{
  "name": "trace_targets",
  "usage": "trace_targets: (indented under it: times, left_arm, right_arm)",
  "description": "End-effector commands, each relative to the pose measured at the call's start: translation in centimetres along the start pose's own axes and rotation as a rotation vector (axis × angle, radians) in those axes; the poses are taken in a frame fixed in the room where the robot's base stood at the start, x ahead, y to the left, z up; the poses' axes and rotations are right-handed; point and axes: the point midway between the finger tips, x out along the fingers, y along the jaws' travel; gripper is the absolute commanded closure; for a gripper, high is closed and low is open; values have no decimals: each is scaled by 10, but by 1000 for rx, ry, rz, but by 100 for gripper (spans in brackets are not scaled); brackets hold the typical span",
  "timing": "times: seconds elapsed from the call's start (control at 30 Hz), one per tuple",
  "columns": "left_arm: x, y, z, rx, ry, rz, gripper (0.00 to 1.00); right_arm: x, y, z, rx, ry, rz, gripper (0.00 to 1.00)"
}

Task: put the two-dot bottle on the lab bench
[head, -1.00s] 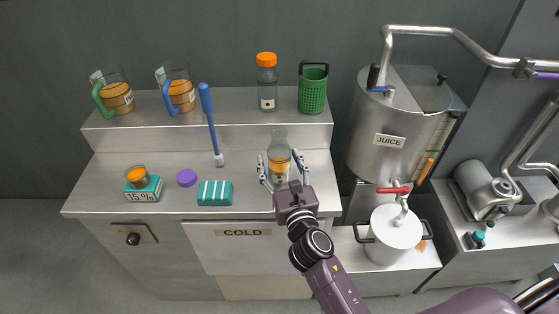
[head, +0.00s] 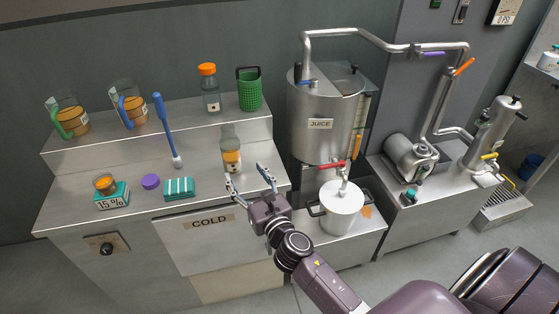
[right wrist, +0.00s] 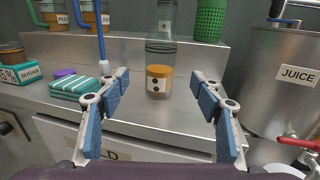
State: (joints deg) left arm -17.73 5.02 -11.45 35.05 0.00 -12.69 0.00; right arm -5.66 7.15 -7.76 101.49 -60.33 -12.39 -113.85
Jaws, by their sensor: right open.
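The two-dot bottle (head: 231,156) is clear with amber liquid low inside and stands upright on the lab bench (head: 215,184), near its right end. Its white label with two dark dots shows in the right wrist view (right wrist: 158,85). My right gripper (head: 249,176) is open and empty, in front of the bottle and apart from it. In the right wrist view the open fingers (right wrist: 160,77) frame the bottle, which stands beyond them. My left gripper is not in view.
On the raised shelf are two jugs (head: 70,118), an orange-capped bottle (head: 209,90) and a green basket (head: 249,92). A blue-handled brush (head: 165,128), purple disc (head: 151,181), striped sponge (head: 179,188) and sugar box (head: 112,197) are left. The juice tank (head: 317,145) and white pot (head: 341,212) are right.

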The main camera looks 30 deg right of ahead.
Motion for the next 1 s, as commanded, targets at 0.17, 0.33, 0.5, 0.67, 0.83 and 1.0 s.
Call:
trace_targets:
  times: [0.17, 0.33, 0.5, 0.67, 0.83, 1.0]
  left_arm:
    - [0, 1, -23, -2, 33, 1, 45]
    - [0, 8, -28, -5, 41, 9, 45]
    - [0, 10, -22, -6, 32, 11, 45]
    - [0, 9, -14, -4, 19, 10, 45]
    - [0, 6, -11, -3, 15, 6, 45]
    - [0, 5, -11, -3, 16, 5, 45]
  right_arm:
    - [0, -1, 0, 0, 0, 0, 40]
    - [-2, 2, -1, 86, 5, 5, 40]
    - [-14, 16, -5, 540, 39, 26, 40]
    - [-28, 32, -24, 1108, 117, 19, 40]
    - [-52, 43, -111, 1652, 284, -131, 40]
    - [-111, 37, -261, 1931, 458, -473, 40]
